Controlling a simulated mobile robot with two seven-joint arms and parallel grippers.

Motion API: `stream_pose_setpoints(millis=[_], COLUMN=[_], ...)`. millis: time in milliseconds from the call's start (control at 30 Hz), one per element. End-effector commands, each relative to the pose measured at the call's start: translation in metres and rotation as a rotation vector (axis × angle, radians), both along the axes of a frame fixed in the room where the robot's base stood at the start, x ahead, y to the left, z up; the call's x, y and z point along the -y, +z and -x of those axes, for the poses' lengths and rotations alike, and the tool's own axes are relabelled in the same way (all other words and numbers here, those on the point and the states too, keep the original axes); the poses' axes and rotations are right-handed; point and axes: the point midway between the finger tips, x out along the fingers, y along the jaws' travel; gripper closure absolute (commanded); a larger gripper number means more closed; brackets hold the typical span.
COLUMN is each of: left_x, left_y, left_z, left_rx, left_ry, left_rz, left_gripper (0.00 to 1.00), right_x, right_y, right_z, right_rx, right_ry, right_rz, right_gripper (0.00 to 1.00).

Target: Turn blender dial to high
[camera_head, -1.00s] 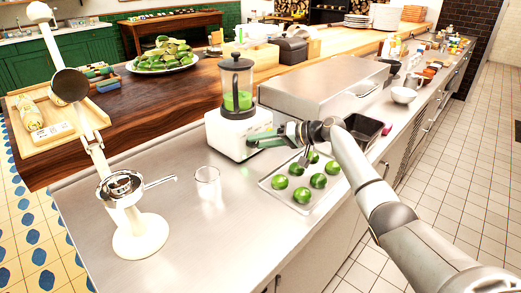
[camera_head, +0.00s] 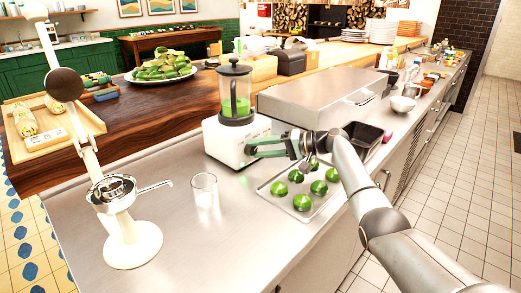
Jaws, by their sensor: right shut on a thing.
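The blender has a white base (camera_head: 223,143) and a clear jar (camera_head: 235,95) with a black lid and green contents. It stands upright on the steel counter, left of the metal box. My right gripper (camera_head: 252,148) reaches in from the right, with its green fingers at the front right side of the base. It is shut on the blender dial, which the fingers hide, so its setting cannot be read. My left gripper is not in view.
A tray of limes (camera_head: 268,190) lies just below my right gripper. An empty glass (camera_head: 204,189) and a white citrus press (camera_head: 130,240) stand to the left. A metal box (camera_head: 320,88) stands behind my right arm. Bare counter lies in front of the glass.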

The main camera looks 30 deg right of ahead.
Motion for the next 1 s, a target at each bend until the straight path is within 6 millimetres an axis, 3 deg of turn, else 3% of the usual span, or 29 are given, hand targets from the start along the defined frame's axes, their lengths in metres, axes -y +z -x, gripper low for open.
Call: stream_pose_setpoints(millis=[100, 133, 367, 733, 1000], left_x=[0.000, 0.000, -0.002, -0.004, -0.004], left_y=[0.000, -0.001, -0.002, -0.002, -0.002], left_z=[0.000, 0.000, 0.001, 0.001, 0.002], left_rx=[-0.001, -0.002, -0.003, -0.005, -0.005], left_ry=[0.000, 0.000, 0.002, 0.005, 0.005], left_rz=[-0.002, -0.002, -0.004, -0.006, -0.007], left_gripper=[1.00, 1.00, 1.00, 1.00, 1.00], right_x=[-0.001, -0.001, -0.001, 0.005, 0.040], right_y=[-0.001, -0.001, -0.001, 0.001, 0.013], right_z=[0.000, 0.000, 0.000, 0.004, 0.038], right_rx=[-0.004, -0.004, -0.002, 0.000, -0.001], right_ry=[0.001, 0.001, 0.000, -0.001, -0.002], right_rz=[-0.003, -0.003, -0.001, 0.001, 0.004], right_gripper=[1.00, 0.53, 0.27, 0.25, 0.25])
